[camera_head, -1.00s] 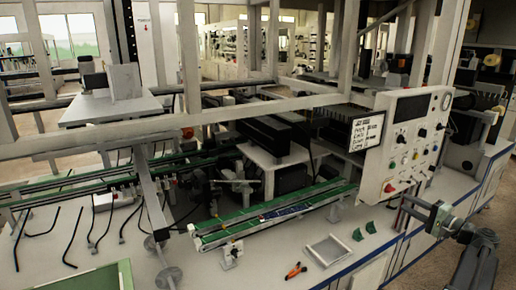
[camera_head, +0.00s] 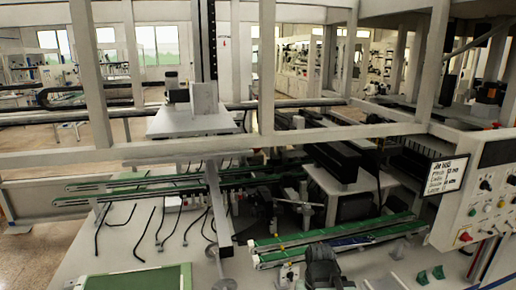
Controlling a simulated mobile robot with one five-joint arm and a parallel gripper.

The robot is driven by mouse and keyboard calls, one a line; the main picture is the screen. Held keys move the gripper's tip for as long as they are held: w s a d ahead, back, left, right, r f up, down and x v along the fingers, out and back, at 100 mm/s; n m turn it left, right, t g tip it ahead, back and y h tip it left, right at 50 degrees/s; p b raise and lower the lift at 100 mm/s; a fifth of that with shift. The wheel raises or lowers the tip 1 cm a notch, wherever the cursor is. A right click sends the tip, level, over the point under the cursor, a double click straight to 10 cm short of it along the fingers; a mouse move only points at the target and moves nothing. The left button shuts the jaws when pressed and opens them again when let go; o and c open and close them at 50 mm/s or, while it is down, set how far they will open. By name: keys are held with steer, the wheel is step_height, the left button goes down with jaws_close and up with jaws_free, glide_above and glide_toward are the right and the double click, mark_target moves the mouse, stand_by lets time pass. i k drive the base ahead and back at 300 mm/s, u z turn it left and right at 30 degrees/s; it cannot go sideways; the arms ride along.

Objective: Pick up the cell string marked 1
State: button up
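A dark blue strip (camera_head: 352,241), which looks like a cell string, lies on the green conveyor (camera_head: 290,241) at the lower centre right. No number can be read on it, so I cannot tell whether it is the one marked 1. My arm's dark end shows at the bottom edge, in front of the conveyor, with my gripper (camera_head: 322,262) seen nearly end-on. Its fingers cannot be made out, and whether it touches anything is unclear. It hides part of the bench and the conveyor's near edge.
Gantry posts and a long beam (camera_head: 240,147) cross above the bench. A control panel (camera_head: 488,195) with a label screen (camera_head: 446,175) stands at right. A green board (camera_head: 140,279) lies at lower left. Black hooked rods stand on the white bench, and two small green brackets (camera_head: 430,274) sit at right.

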mark_target(346, 243)
steer(key=u, duration=3.55)
steer(key=k, duration=2.6)
steer(key=z, duration=0.85)
steer(key=i, duration=0.95)
steer(key=u, duration=0.05)
